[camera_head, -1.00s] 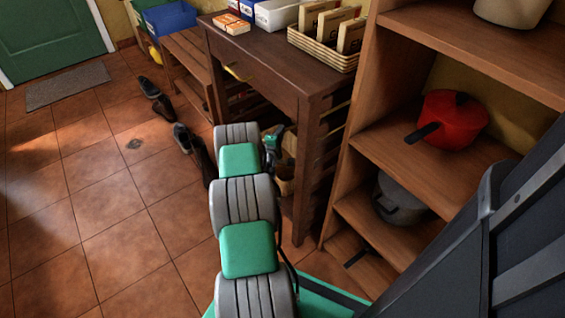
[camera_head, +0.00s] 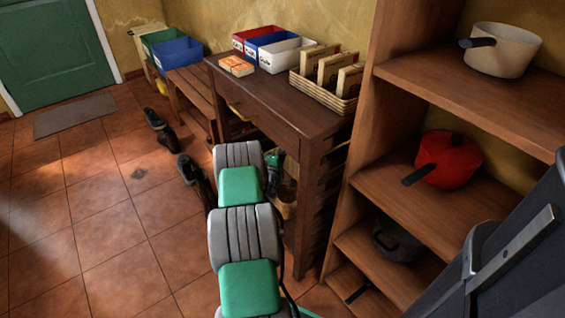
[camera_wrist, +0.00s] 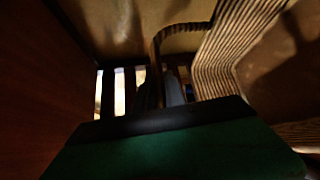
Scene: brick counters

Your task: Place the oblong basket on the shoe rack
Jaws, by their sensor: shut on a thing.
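A woven wicker basket (camera_head: 286,209) shows partly under the dark table, beside my gripper (camera_head: 274,165). In the wrist view its ribbed wall (camera_wrist: 225,50) and a curved handle or rim are close to my fingers (camera_wrist: 163,90). My gripper is shut on this basket; the exact grip is dark and partly hidden. I cannot tell its full shape. Another oblong wicker basket (camera_head: 322,95) stands on the table and holds several upright packets. A low slatted wooden bench (camera_head: 193,88), apparently the shoe rack, stands beyond the table, with bins on its far end.
The dark table (camera_head: 262,100) also carries red, blue and white bins and small orange boxes. A wooden shelf (camera_head: 440,85) with pots stands close on the right. Dark shoes (camera_head: 160,130) lie on the floor before the bench. The tiled floor (camera_head: 90,210) at left is mostly clear.

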